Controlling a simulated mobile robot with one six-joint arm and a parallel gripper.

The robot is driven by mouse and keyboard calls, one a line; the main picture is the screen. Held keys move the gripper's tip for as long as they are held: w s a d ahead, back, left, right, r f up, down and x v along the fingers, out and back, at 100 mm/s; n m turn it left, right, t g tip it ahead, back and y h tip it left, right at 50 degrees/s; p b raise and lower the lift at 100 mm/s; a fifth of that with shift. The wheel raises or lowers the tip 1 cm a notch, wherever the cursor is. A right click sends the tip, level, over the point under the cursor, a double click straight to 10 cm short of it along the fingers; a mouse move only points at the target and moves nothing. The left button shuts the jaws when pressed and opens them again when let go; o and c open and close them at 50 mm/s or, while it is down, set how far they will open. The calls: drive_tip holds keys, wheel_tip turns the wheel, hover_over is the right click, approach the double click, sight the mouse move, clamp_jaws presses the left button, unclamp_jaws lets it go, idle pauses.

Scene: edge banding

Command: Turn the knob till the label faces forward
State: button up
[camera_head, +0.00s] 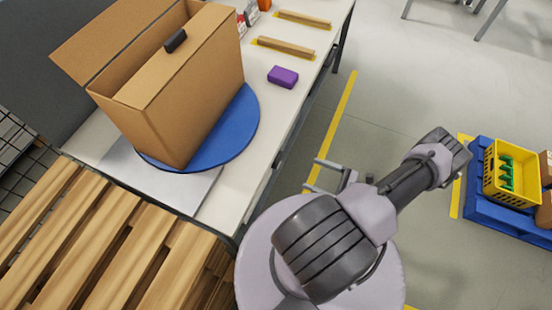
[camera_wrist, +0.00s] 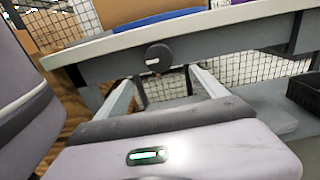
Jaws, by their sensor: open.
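A dark round knob (camera_wrist: 158,55) sits on the front side of the white table (camera_wrist: 230,52) in the wrist view. A small pale mark, perhaps its label, shows at the knob's lower left. My gripper (camera_wrist: 161,76) is open and empty, and its two fingers point toward the table's side. The knob appears in line with the gap between the fingertips; how far apart they are in depth I cannot tell. In the head view my gripper (camera_head: 312,175) is beside the table's right edge, above the floor. The knob cannot be made out in the head view.
An open cardboard box (camera_head: 185,100) stands on a blue round turntable (camera_head: 245,125) on the table. A purple block (camera_head: 283,77) lies near the table's edge. A wooden pallet (camera_head: 95,240) is at lower left. A yellow crate (camera_head: 490,175) stands on a blue pallet at right.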

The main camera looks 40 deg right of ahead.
sight(280, 161)
drive_tip(key=x, duration=1.4)
drive_tip(key=shift+r+b, duration=0.1)
drive_tip(key=shift+b, duration=0.25)
drive_tip(key=shift+c, duration=0.4)
